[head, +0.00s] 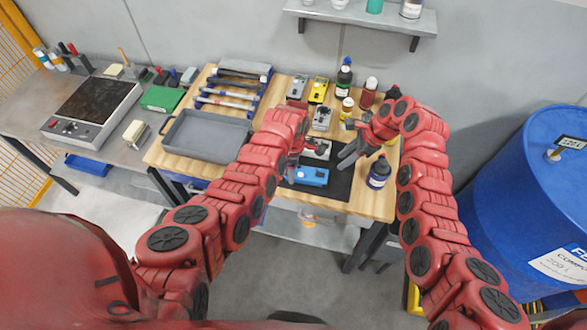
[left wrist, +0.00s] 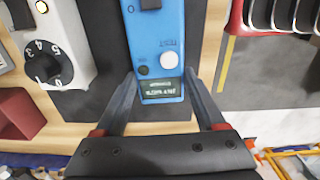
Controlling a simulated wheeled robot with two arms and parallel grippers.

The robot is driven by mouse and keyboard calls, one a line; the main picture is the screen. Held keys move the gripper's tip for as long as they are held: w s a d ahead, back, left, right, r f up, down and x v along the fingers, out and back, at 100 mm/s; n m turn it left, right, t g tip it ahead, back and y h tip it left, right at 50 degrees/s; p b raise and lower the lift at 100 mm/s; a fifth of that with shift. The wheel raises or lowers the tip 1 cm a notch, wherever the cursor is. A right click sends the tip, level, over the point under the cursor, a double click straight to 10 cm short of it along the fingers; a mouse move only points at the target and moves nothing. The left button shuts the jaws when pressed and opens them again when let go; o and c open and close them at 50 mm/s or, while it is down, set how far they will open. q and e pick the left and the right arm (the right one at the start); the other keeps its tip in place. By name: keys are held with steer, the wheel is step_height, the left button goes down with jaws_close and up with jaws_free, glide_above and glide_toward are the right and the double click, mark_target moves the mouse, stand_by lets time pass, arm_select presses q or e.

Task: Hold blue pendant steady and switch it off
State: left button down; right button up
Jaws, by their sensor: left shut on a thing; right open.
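The blue pendant (head: 309,176) lies on a dark mat (head: 335,184) on the wooden bench. The left wrist view shows the pendant (left wrist: 158,40) between the fingers of my left gripper (left wrist: 161,78), which is shut on it near its display end. A white round button, a small dark button and a dark display (left wrist: 160,89) with pale text show on its face. A black part shows at the top edge of that view, cut off. My right gripper (head: 348,158) is open, above the mat to the right of the pendant, apart from it.
Bottles, including a dark blue one (head: 379,172), stand right. A grey tray (head: 205,136) lies left. A blue drum (head: 525,190) stands right of the bench.

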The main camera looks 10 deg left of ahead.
steer(key=shift+a+n, duration=0.15)
steer(key=shift+n, duration=0.55)
steer(key=c, duration=0.5)
steer(key=shift+a+n, duration=0.25)
steer(key=shift+n, duration=0.75)
jaws_close()
steer(key=n+y, duration=0.4)
steer(key=n, duration=2.7)
glide_above(320, 174)
steer(key=shift+a+f+t, duration=0.1)
steer(key=shift+f+t, duration=0.1)
steer(key=shift+t, duration=0.2)
steer(key=shift+f, duration=2.85)
